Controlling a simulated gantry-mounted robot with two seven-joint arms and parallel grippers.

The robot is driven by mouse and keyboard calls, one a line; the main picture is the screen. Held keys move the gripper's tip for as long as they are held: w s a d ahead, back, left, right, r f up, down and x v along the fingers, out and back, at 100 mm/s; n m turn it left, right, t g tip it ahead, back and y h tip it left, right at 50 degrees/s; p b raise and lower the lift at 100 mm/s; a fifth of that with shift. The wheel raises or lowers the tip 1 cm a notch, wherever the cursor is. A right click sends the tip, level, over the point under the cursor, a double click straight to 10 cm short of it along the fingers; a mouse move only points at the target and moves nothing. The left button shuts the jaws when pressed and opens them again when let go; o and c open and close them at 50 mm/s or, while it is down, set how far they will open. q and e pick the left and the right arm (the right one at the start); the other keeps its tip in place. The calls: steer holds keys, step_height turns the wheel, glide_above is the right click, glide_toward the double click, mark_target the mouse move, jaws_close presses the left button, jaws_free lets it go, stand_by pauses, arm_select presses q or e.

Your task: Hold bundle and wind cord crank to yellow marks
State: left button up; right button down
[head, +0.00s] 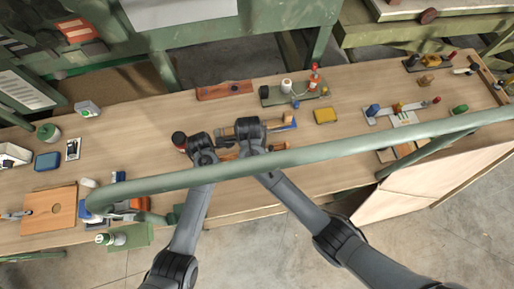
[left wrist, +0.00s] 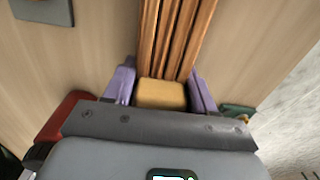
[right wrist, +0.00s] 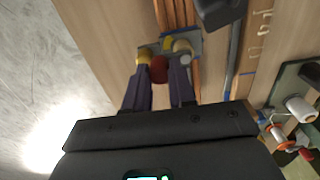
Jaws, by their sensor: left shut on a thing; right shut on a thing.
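A bundle of long brown wood strips (left wrist: 176,35) lies on the bench. My left gripper (left wrist: 160,85) has its purple fingers shut on either side of it, with a tan block (left wrist: 161,95) between them. In the head view, my left gripper (head: 203,157) is at the left of the work. My right gripper (right wrist: 161,72) is shut on the cord crank's red knob (right wrist: 158,69), beside a grey metal plate. Yellow parts (right wrist: 182,45) show by its fingertips; whether they are the marks I cannot tell. The strips also show beyond the plate (right wrist: 173,12). The cord itself is not distinct.
A green rail (head: 300,157) crosses in front of the bench (head: 345,140). A red wood block (head: 225,90), a green-based fixture (head: 292,94) and a yellow block (head: 325,115) stand behind my grippers.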

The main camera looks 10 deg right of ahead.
steer(key=m, duration=0.1)
steer(key=a+m, duration=0.1)
steer(key=m, duration=0.1)
steer(key=shift+f+m, duration=0.1)
steer(key=shift+m, duration=0.2)
steer(key=c, duration=1.3)
jaws_free()
steer(key=shift+a+m, duration=0.1)
steer(key=shift+m, duration=0.3)
steer(key=o, duration=0.4)
steer(key=shift+o, duration=0.2)
steer(key=shift+w, duration=0.1)
step_height(320, 180, up, 8)
steer(key=shift+f, duration=0.2)
